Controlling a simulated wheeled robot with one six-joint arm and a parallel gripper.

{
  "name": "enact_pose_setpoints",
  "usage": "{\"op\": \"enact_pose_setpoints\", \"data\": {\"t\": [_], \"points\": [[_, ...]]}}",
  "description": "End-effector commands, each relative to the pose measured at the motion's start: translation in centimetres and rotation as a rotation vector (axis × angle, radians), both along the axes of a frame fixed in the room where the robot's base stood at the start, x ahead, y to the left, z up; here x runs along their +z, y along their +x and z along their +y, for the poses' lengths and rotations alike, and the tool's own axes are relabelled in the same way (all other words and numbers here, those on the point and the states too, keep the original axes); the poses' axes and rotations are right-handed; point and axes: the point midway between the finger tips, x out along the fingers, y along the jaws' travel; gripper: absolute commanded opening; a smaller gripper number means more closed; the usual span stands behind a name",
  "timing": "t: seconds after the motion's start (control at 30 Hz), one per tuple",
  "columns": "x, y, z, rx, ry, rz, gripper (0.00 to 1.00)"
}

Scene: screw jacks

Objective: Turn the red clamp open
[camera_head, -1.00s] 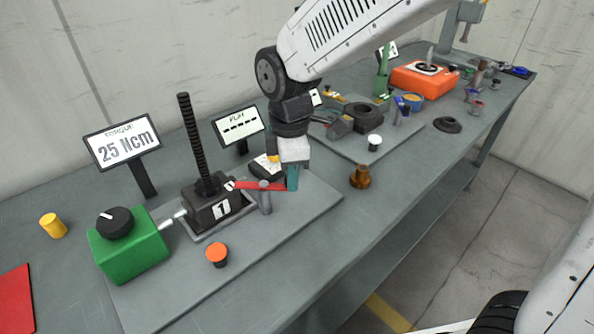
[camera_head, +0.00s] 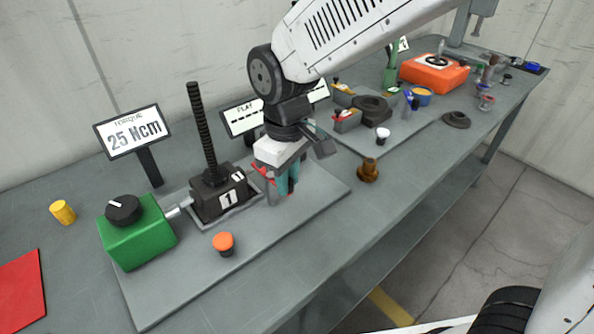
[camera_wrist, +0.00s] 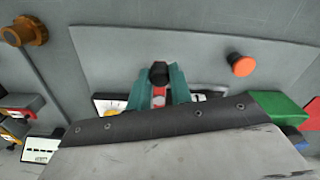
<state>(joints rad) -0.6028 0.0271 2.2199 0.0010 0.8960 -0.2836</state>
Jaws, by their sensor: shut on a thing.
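The red clamp (camera_head: 262,171) sits beside the black screw jack (camera_head: 219,196) marked 1, on its right side. My gripper (camera_head: 285,186) has teal fingers and is down at the clamp, hiding most of it. In the wrist view, the fingers (camera_wrist: 158,86) are shut on the red clamp's lever (camera_wrist: 159,92), with a dark round end beyond it. The jack's tall threaded screw stands upright. How far the clamp is turned is hard to tell.
A green box (camera_head: 137,232) with a black knob joins the jack's left side. An orange button (camera_head: 223,242) stands in front on the grey plate. A torque sign (camera_head: 133,131) reads 25 Ncm. A brown knob (camera_head: 368,170) stands to the right.

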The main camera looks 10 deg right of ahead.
Motion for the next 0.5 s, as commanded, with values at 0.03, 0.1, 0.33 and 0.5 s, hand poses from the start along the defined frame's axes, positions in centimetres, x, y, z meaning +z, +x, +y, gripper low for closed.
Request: {"op": "enact_pose_setpoints", "data": {"t": [0.03, 0.1, 0.33, 0.5], "points": [[0.2, 0.1, 0.4, -0.040, 0.006, -0.009, 0.00], [0.2, -0.1, 0.7, -0.107, 0.006, -0.008, 0.00], [0.2, -0.5, 1.8, -0.325, 0.007, -0.008, 0.00], [0.3, -0.7, 2.6, -0.479, 0.008, -0.008, 0.00]]}}
